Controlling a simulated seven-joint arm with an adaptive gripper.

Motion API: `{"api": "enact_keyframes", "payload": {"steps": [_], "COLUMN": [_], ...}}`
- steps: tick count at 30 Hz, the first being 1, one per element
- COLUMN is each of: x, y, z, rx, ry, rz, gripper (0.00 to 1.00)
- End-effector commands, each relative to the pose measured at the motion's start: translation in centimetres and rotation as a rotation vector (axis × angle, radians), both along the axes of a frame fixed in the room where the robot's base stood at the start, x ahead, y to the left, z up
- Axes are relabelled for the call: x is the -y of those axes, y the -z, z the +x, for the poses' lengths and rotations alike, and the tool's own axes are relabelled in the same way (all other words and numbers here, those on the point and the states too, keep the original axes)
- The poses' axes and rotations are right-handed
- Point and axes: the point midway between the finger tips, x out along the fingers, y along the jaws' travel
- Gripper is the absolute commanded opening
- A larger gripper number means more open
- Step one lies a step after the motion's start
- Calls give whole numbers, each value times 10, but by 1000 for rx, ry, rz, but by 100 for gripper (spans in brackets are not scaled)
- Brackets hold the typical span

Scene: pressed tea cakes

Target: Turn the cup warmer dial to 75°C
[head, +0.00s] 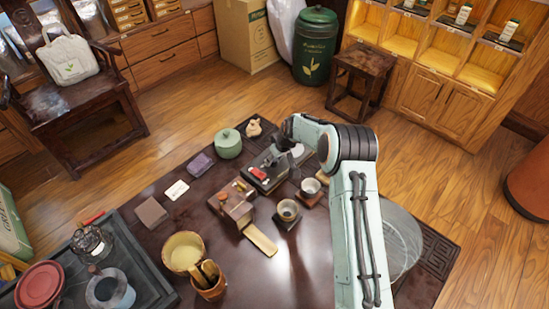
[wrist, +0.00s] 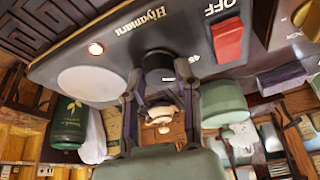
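A "45" mark shows beside the dial on the right; the dial's pointer and other marks are hidden. A red switch (wrist: 228,40) with "OFF" is to the right. In the head view my gripper (head: 290,150) is over the warmer.
A green lidded jar (head: 228,143) and a small figurine (head: 254,128) stand behind the warmer. Small cups (head: 288,210) and a wooden box (head: 232,203) are in front. The front middle of the table is clear.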

Motion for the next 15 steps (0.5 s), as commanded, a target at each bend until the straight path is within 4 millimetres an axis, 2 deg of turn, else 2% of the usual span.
{"api": "enact_keyframes", "payload": {"steps": [8,15], "x": [0,-1], "y": [0,0], "z": [0,-1], "rx": [0,0], "ry": [10,92], "rz": [0,-1], "gripper": [0,0]}}
